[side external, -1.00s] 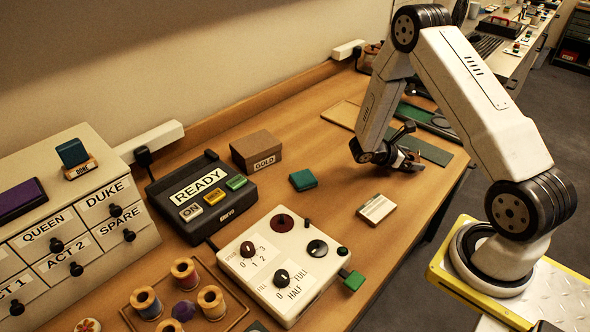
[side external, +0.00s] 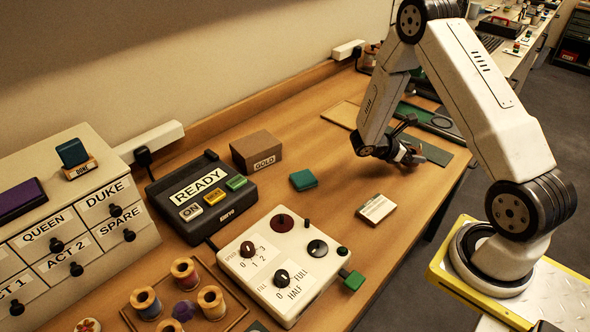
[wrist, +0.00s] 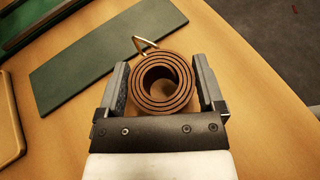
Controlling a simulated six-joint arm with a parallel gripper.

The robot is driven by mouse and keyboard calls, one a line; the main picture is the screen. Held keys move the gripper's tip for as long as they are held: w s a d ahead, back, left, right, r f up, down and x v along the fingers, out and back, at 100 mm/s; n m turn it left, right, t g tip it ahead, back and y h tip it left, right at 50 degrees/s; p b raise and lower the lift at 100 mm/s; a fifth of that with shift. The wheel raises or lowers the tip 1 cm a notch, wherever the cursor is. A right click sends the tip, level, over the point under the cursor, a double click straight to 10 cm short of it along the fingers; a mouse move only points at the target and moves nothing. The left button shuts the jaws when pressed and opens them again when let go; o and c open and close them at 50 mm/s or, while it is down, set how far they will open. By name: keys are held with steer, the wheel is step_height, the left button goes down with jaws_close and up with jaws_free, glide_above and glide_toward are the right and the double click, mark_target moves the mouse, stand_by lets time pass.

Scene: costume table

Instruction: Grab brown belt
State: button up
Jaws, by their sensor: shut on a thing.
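The brown belt (wrist: 181,98) is rolled into a coil with a brass-coloured buckle (wrist: 146,45) sticking out at its far side, in the wrist view. My gripper (wrist: 163,88) has one finger on each side of the coil and is shut on it. In the side view my gripper (side external: 412,158) is low over the far part of the table, beside the green mat. The belt is hidden or too small to make out there.
A dark green mat (wrist: 105,55) lies just beyond the belt. A tan board (wrist: 8,125) is at the left of the wrist view. In the side view, a white-labelled block (side external: 376,208), a green block (side external: 303,180) and a brown GOLD box (side external: 257,150) stand nearer the camera.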

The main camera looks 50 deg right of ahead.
steer(key=s+a+r, duration=0.8)
steer(key=s+r, duration=0.3)
steer(key=shift+a, duration=0.35)
stand_by(0.5)
